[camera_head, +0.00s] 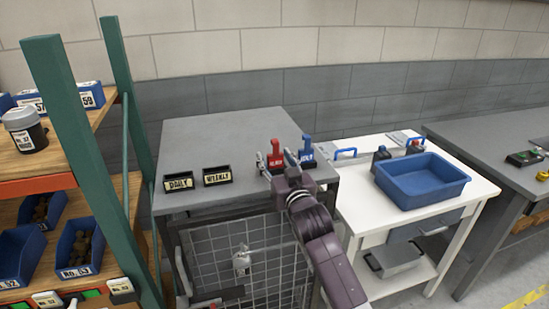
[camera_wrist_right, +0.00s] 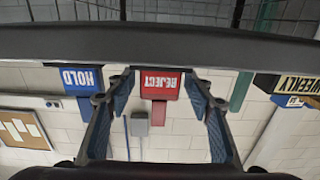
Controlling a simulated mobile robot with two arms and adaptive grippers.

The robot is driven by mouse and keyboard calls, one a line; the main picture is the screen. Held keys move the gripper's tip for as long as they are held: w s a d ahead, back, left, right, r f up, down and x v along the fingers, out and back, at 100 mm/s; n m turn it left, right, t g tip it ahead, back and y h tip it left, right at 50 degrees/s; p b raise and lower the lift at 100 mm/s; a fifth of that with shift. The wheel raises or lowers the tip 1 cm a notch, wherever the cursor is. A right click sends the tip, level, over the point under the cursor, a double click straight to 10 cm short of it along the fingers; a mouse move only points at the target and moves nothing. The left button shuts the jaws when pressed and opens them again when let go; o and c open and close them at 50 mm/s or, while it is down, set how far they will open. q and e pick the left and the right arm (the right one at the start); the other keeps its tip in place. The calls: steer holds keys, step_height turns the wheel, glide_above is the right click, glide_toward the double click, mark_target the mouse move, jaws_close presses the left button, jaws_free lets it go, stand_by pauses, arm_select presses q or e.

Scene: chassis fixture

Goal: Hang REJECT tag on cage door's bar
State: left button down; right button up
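The red REJECT tag (camera_head: 276,155) stands upright on the back right of the grey cabinet top, beside the blue HOLD tag (camera_head: 307,150). My right gripper (camera_head: 291,161) is at the cabinet's right edge, close to both tags. In the right wrist view, which is upside down, the REJECT tag (camera_wrist_right: 162,84) shows between the two spread fingers of my right gripper (camera_wrist_right: 161,88), with gaps on both sides. The HOLD tag (camera_wrist_right: 81,79) is outside the fingers. The wire-mesh cage door (camera_head: 213,262) is below the cabinet top, partly hidden by my right arm.
DAILY (camera_head: 178,183) and WEEKLY (camera_head: 217,176) holders stand on the cabinet's front left. A pale object (camera_head: 241,261) hangs on the cage mesh. A blue bin (camera_head: 422,178) sits on the white cart at right. A green-post shelf (camera_head: 72,140) stands at left.

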mark_target(276, 149)
steer(key=c, duration=0.8)
steer(key=shift+r+p, duration=1.7)
steer(key=shift+r, duration=0.1)
steer(key=shift+c, duration=0.2)
steer(key=shift+s+d+p, duration=0.25)
steer(key=shift+s+p, duration=0.45)
steer(key=p+v, duration=0.2)
steer(key=v, duration=0.1)
steer(key=shift+s+d, duration=0.1)
steer(key=shift+s, duration=0.15)
steer(key=p+v, duration=0.1)
steer(key=v, duration=0.2)
steer(key=shift+p, duration=0.3)
